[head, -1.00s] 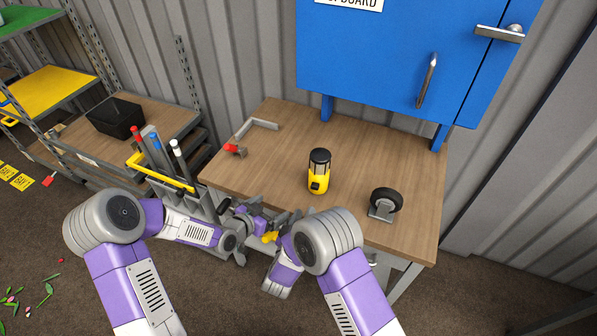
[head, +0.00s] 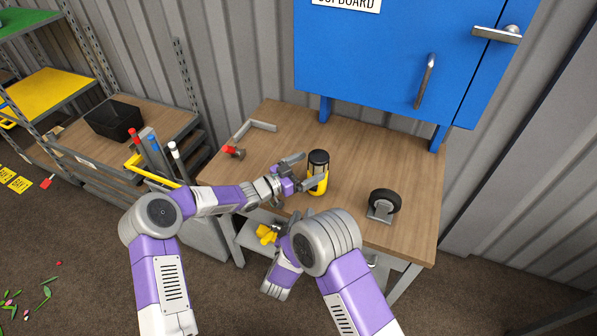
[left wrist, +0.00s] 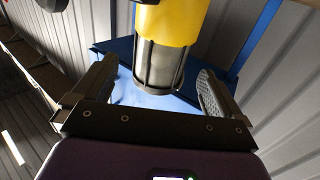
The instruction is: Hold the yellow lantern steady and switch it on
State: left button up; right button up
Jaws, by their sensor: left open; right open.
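The yellow lantern (head: 323,186), with a black top and a dark cage, stands upright on the wooden workbench (head: 365,160). In the left wrist view the lantern's yellow body (left wrist: 168,22) and dark cage (left wrist: 158,68) sit ahead of and between the spread fingers of my left gripper (left wrist: 155,95), with gaps on both sides. My right gripper (head: 294,222) is low at the bench's front edge, mostly hidden behind my right arm. It is open, apart from the lantern.
A black caster wheel (head: 385,202) lies to the lantern's right. A grey bracket with a red-handled clamp (head: 233,152) is at the bench's left. A blue cupboard (head: 390,60) hangs behind. Yellow items (head: 267,234) show below the bench front. The bench's back right is clear.

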pick_arm(q)
jog(key=shift+x, duration=2.05)
jog(key=shift+c, duration=0.5)
jog(key=c, duration=1.1)
jog(key=shift+c, duration=0.2)
